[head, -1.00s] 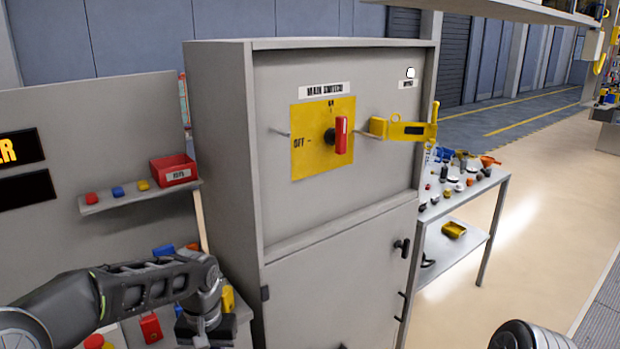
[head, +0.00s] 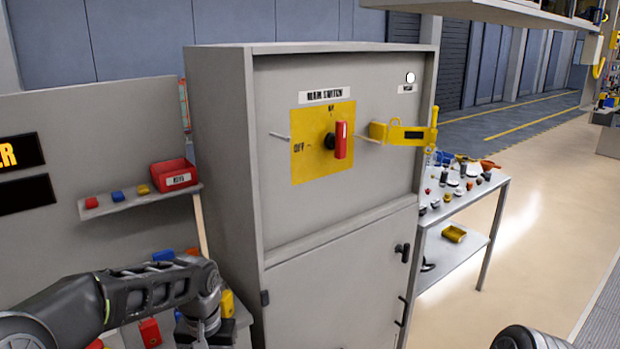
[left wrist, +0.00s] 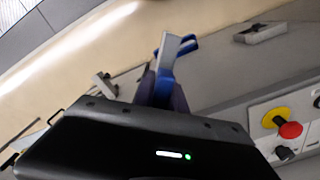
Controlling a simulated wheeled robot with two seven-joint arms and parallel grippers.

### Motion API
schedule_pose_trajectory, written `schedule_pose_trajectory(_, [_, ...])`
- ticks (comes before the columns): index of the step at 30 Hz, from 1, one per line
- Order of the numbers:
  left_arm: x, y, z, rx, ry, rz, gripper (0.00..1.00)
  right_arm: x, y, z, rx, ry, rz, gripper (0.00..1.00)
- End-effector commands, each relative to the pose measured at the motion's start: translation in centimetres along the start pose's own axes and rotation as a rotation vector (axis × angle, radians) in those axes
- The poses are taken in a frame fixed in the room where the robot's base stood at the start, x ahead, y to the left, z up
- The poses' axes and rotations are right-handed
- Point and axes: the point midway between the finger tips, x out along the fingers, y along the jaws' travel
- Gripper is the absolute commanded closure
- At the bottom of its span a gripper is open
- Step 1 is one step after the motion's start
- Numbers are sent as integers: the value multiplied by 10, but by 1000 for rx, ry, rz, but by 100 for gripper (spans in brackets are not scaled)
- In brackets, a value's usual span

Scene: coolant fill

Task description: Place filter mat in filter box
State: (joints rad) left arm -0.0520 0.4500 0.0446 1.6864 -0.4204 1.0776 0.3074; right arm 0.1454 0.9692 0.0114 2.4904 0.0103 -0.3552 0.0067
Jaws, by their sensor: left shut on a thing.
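My left gripper (left wrist: 163,88) is shut on a blue and grey piece (left wrist: 170,55) that sticks up from between its dark fingers in the left wrist view. I cannot tell whether this piece is the filter mat. In the head view my left arm comes in at the lower left, in front of the bench, and its fingers cannot be made out there. I cannot pick out a filter box in either view. My right gripper is not in view.
A tall grey cabinet (head: 330,230) with a red main switch (head: 341,140) and a yellow hasp (head: 405,133) stands in the middle. A shelf with a red bin (head: 174,172) is at the left. A parts table (head: 465,200) stands at the right. The floor (head: 545,220) beyond is clear.

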Motion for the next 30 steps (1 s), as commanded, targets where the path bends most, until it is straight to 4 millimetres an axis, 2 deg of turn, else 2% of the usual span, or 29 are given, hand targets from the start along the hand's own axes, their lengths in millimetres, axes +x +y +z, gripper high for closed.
schedule_pose_trajectory(15, [-1, 0, 0, 1, 1, 0, 100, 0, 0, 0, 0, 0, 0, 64])
schedule_pose_trajectory(19, [-9, -10, 2, 28, 4, 0, 100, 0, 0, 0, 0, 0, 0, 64])
schedule_pose_trajectory(23, [-33, -37, 12, 116, 8, -1, 100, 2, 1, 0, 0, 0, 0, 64])
schedule_pose_trajectory(25, [-52, -58, 23, 191, 10, -1, 100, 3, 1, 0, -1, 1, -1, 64])
schedule_pose_trajectory(30, [-101, -112, 66, 415, 9, 0, 100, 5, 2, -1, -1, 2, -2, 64])
